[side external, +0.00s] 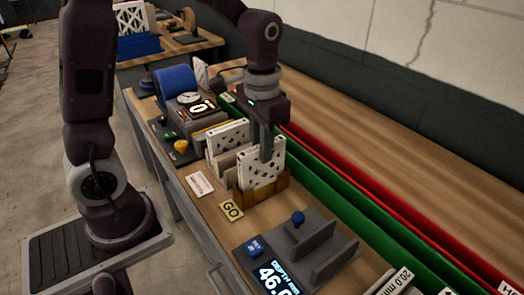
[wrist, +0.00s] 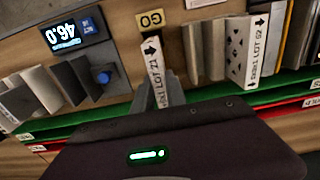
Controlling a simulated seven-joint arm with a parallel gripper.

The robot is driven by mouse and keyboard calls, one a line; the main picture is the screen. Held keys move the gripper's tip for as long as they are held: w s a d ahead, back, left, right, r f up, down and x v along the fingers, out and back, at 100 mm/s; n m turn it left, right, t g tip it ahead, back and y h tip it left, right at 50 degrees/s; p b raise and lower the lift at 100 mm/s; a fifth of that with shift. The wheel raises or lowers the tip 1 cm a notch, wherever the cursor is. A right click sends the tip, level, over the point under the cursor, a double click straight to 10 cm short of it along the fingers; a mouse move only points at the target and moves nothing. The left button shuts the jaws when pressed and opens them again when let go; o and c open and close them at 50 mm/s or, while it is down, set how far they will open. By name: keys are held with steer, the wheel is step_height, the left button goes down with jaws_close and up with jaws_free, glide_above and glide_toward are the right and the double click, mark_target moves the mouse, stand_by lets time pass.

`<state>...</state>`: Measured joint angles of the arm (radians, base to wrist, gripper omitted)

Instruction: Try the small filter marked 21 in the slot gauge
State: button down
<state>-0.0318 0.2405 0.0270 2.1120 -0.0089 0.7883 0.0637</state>
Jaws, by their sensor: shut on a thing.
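My gripper (side external: 266,152) is shut on a white filter with dark holes (side external: 258,172). The filter stands upright, its lower edge hidden behind the wall of a small wooden holder (side external: 270,196); I cannot tell whether it touches the bottom. In the wrist view the held filter (wrist: 155,72) shows its narrow edge, with an arrow and a label that seems to read LOT 21. The grey slot gauge (side external: 318,258), with upright plates and a blue knob, stands apart, nearer the side camera. It also shows at left in the wrist view (wrist: 40,88).
More white filters (side external: 226,138) stand beside the holder. A GO sign (side external: 231,209) lies in front of it. A depth display (side external: 272,277) reading 46.0 is by the gauge. Long green (side external: 350,205) and red (side external: 400,205) channels run behind. Bench between holder and gauge is clear.

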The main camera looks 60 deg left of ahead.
steer(key=shift+r, duration=4.7)
